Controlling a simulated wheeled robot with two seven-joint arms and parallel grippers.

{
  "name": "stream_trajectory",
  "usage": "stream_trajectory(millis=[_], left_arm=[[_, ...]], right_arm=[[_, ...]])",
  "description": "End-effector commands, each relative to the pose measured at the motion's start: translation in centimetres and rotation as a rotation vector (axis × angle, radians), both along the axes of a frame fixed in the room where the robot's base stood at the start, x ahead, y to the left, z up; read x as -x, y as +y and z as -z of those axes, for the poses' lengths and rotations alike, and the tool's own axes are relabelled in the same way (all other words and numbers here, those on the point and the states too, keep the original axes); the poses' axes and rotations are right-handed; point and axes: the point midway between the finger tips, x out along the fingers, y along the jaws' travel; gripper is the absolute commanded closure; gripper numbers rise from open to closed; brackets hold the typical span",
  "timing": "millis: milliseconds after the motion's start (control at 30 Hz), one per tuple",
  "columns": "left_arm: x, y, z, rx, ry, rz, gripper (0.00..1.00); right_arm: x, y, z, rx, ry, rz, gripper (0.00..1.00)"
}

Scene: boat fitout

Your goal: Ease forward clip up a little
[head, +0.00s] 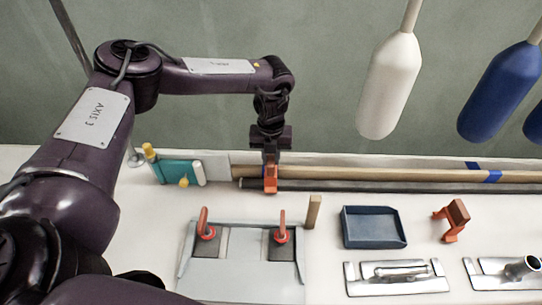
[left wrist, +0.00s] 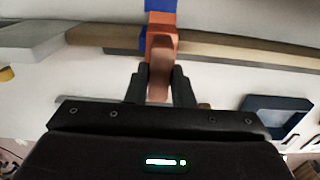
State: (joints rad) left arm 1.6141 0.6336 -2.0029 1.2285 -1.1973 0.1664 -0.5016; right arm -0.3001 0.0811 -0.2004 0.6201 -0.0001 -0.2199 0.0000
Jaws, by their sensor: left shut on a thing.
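An orange clip (head: 270,180) is at the left part of a long wooden strip (head: 350,173) along the back of the bench. My left gripper (head: 270,158) points down from above and is shut on this clip. In the left wrist view the clip (left wrist: 160,50) stands between the two dark fingers, over the wooden strip, with blue tape (left wrist: 145,38) beside it. I cannot tell how firmly the clip sits on the strip. A second orange-brown clip (head: 452,217) stands apart on the bench at the right. My right gripper is not in view.
A grey plate with two red-handled clamps (head: 203,232), a wooden peg (head: 314,212), a blue tray (head: 374,228) and metal fittings (head: 398,275) lie in front. A teal block (head: 178,172) is at the left. White and blue fenders (head: 390,85) hang above the right side.

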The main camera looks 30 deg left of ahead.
Motion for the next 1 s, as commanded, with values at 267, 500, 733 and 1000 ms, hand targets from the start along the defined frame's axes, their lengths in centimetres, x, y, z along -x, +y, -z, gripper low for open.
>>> stream_trajectory(millis=[267, 500, 733, 1000], left_arm=[[0.0, 0.0, -0.1, 0.0, 0.0, 0.0, 1.0], [0.0, 0.0, -0.5, 0.0, -0.001, -0.001, 1.0], [-0.1, 0.0, -0.9, 0.0, -0.004, -0.001, 1.0], [-0.2, 0.0, -1.3, 0.001, -0.006, -0.002, 1.0]], right_arm=[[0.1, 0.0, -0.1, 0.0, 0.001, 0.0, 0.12], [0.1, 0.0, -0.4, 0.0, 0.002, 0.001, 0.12], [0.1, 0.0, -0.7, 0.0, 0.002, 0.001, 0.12], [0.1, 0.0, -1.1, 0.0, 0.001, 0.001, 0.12]])
